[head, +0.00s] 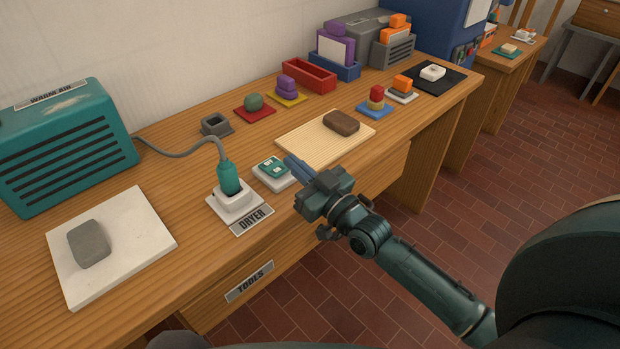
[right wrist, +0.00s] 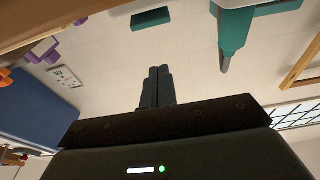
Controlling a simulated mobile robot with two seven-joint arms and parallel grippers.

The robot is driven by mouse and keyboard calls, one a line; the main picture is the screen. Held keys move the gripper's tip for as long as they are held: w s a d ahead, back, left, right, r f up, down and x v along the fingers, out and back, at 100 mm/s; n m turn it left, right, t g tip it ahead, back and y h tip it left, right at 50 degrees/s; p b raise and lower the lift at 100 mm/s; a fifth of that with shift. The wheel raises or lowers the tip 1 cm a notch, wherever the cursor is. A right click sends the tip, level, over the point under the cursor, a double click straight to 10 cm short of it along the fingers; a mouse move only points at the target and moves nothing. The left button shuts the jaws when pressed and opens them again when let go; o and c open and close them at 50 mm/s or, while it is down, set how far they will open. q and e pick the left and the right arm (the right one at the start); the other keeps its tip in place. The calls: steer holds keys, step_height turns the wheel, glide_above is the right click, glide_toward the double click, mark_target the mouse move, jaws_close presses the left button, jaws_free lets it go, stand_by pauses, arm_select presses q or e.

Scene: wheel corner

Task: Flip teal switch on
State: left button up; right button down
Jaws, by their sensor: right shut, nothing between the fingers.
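The teal switch (head: 272,168) is a small teal rocker on a white base on the wooden bench, right of the teal plug. My right gripper (head: 292,165) is shut and empty, its fingertips close to the right side of the switch; I cannot tell if they touch it. The right wrist view shows the shut fingers (right wrist: 158,85) and a teal tapered shape (right wrist: 232,38) to their right. The rocker's on or off position is too small to tell. My left gripper is not in view.
The teal plug (head: 230,178) stands in a white socket behind the DRYER label (head: 252,219), its grey cable running to the warm air heater (head: 62,150). A pale board (head: 310,143) with a brown block (head: 341,121) lies beyond my right gripper. A white slab (head: 135,230) holds a grey block.

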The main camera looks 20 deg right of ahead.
mark_target(288, 181)
steer(key=x, duration=0.4)
steer(key=f, duration=0.2)
steer(key=shift+s+f+b, duration=0.25)
steer(key=shift+f+b, duration=0.05)
steer(key=shift+f, duration=0.1)
steer(key=shift+s+f, duration=0.1)
steer(key=shift+f, duration=0.2)
steer(key=shift+d+f, duration=0.1)
steer(key=shift+f, duration=0.2)
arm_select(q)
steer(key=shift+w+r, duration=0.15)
